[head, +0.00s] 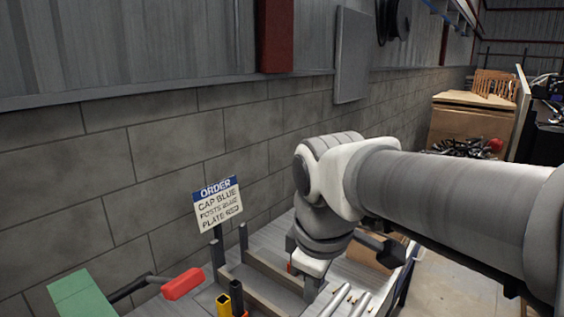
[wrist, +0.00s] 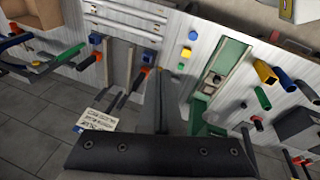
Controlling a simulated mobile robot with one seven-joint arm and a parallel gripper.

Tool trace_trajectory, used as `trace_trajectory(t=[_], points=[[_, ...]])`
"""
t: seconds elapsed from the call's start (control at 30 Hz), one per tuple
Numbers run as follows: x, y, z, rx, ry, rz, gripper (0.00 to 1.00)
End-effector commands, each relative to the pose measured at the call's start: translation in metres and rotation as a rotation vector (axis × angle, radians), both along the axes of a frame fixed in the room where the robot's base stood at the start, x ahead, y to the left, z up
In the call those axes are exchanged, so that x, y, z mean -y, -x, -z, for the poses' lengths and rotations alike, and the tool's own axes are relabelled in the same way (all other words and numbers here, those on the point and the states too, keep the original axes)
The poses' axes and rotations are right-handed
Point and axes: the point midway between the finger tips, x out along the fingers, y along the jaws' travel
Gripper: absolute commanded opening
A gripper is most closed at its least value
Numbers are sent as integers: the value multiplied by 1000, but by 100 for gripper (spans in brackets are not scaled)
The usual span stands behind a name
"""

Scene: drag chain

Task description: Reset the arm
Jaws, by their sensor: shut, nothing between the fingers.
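My arm reaches in from the right of the head view and bends down over the pale work surface (head: 275,292). In the wrist view my gripper (wrist: 160,72) points out over the bench (wrist: 172,97), with its dark fingers together and nothing between them. It appears clear of the bench parts. The fingertips are not clearly visible in the head view, where the arm's wrist blocks part of the bench.
An order sign (head: 217,205) stands by the block wall (head: 90,160). The wrist view shows a green tray (wrist: 228,62) and several coloured tubes.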

Motion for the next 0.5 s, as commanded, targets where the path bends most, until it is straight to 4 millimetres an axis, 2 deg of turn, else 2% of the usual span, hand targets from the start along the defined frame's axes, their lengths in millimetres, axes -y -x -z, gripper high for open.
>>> trace_trajectory(t=[0.03, 0.2, 0.33, 0.5], points=[[15, 9, 0, 24, -30, 107, 0], [55, 36, 6, 92, -160, 479, 0], [78, 55, 13, 136, -260, 722, 0], [93, 70, 22, 170, -353, 920, 0]])
